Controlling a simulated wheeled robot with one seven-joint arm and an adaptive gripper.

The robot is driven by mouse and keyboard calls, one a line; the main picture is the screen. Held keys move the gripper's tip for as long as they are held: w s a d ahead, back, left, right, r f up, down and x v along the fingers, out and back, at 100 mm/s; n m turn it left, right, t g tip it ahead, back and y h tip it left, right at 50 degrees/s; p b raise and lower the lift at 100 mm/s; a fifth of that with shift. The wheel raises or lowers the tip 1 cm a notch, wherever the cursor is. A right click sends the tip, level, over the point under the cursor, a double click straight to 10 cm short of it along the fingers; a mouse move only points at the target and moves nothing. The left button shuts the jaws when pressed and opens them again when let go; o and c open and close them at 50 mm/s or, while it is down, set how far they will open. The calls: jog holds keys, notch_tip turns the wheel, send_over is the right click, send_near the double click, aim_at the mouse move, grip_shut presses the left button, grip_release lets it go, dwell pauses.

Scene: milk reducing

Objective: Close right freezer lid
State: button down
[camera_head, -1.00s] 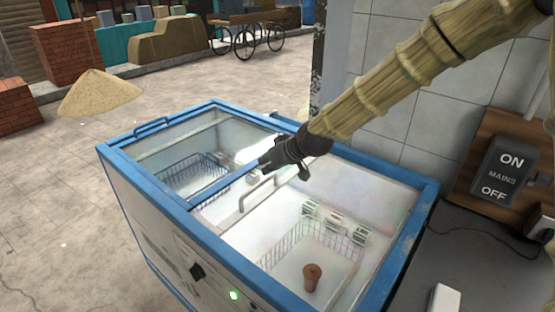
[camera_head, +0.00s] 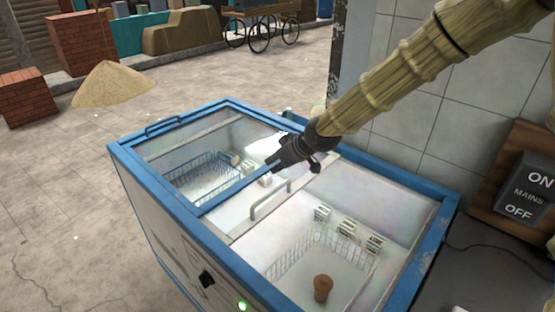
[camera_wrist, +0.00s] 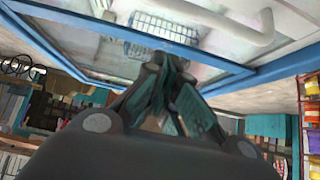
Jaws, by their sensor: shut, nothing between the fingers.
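The right freezer lid (camera_head: 375,202) is a clear glass panel over the right half of the blue-edged chest freezer (camera_head: 160,190). Its pale bar handle (camera_head: 270,198) stands at its left side, to the right of the blue divider (camera_head: 235,190). I cannot tell whether the lid lies fully flush. My gripper (camera_head: 272,163) is shut and empty, above the middle of the freezer near the divider and behind the handle. In the wrist view, my gripper's dark fingers (camera_wrist: 158,68) meet close to a blue bar, with a thick white handle (camera_wrist: 220,35) beyond them.
The left lid's blue handle (camera_head: 163,125) is at the far left. Wire baskets, small white boxes (camera_head: 347,228) and a brown cup (camera_head: 322,288) are inside the freezer. A tiled wall (camera_head: 400,110) and a mains switch (camera_head: 525,188) stand at the right. The paving at left is open.

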jog(key=p+x, duration=0.1)
jog(key=x, duration=0.4)
jog(key=shift+a, duration=0.1)
jog(key=shift+s+d+f+p, duration=0.25)
jog(key=shift+s+d+p, duration=0.45)
jog(key=shift+s+d, duration=0.45)
jog(key=shift+s+d+f, duration=0.15)
jog(key=shift+f, duration=0.05)
jog(key=shift+s, duration=0.1)
